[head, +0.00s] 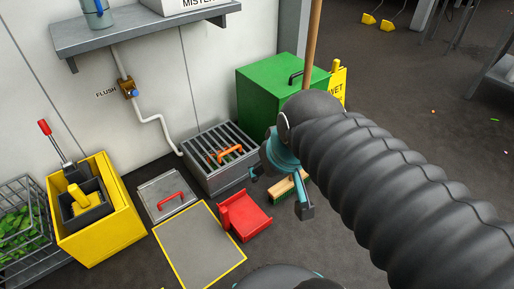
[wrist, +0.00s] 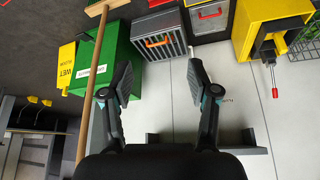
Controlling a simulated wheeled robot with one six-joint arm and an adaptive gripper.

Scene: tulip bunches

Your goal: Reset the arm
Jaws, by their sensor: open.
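My gripper (head: 280,192) is at the end of my black ribbed arm, near the middle of the head view. Its two teal and dark fingers are spread apart. In the wrist view my gripper (wrist: 160,85) shows with a wide gap between its fingers and nothing held in it. In the head view it appears in front of the grated drain box (head: 218,165) and the broom head (head: 285,190); its height above them is hard to judge. My arm hides part of the floor on the right.
A green box (head: 270,95) stands by the wall, with a wooden broom handle (head: 312,45) rising beside it. A grey shelf (head: 140,32) is on the wall. A yellow bin (head: 105,235), a red dustpan (head: 243,215) and a yellow-edged grey mat (head: 200,245) are on the floor.

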